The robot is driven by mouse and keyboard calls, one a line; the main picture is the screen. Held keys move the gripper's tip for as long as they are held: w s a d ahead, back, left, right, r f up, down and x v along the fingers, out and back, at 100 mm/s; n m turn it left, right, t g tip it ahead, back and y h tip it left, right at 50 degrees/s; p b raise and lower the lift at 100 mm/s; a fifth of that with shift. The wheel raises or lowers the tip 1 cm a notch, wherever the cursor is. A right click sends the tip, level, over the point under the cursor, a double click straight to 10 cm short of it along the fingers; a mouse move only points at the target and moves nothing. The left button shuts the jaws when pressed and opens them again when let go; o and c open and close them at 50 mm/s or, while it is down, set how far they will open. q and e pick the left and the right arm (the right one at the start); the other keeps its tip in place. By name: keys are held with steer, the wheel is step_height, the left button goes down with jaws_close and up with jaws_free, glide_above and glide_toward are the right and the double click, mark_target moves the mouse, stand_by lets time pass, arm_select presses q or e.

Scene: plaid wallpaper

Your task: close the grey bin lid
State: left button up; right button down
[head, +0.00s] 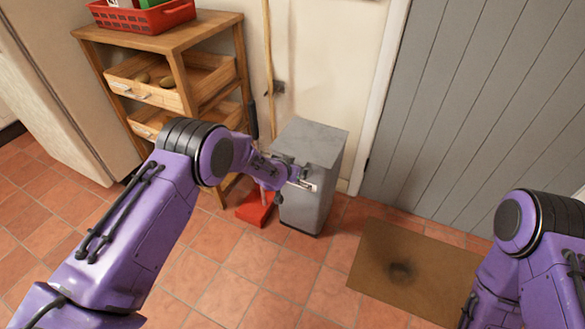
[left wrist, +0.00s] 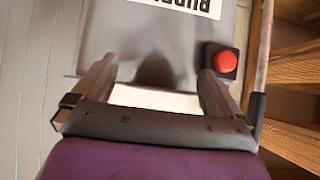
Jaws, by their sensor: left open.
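The grey bin (head: 305,211) stands on the tiled floor by the wall in the head view. Its grey lid (head: 313,142) lies flat across the top, and I see no gap under it from here. My left gripper (head: 303,181) is at the bin's upper front, partly hiding a label there. In the left wrist view the left gripper (left wrist: 155,82) is open with nothing between its fingers, facing the bin's grey face (left wrist: 130,38). That face has an upside-down label and a red button (left wrist: 226,61). Whether the fingers touch the bin, I cannot tell. My right gripper is out of view.
A wooden shelf unit (head: 182,50) with a red basket (head: 142,17) stands left of the bin. A red dustpan (head: 255,209) lies at the bin's left foot. A brown doormat (head: 420,268) lies before the grey door (head: 480,100). The front tiles are clear.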

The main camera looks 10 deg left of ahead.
arm_select(q)
steer(key=p+v, duration=0.2)
steer(key=v, duration=0.8)
steer(key=shift+f, duration=0.1)
steer(key=s+a+f+n+g+y, duration=0.2)
steer(key=s+a+f+n, duration=0.15)
steer(key=s, duration=1.05)
steer(key=s+a+f+n+g+y, duration=0.25)
steer(key=s+a+f, duration=0.25)
steer(key=s, duration=0.9)
steer(key=s+a+f+n+g+y, duration=0.1)
steer(key=s+a+f+n+g, duration=0.3)
steer(key=s, duration=1)
step_height(320, 180, up, 12)
steer(key=m+t+p, duration=0.1)
steer(key=p, duration=1.1)
steer(key=shift+w+d+p, duration=0.15)
steer(key=shift+w+p, duration=0.1)
steer(key=shift+p, duration=0.15)
steer(key=shift+t, duration=0.25)
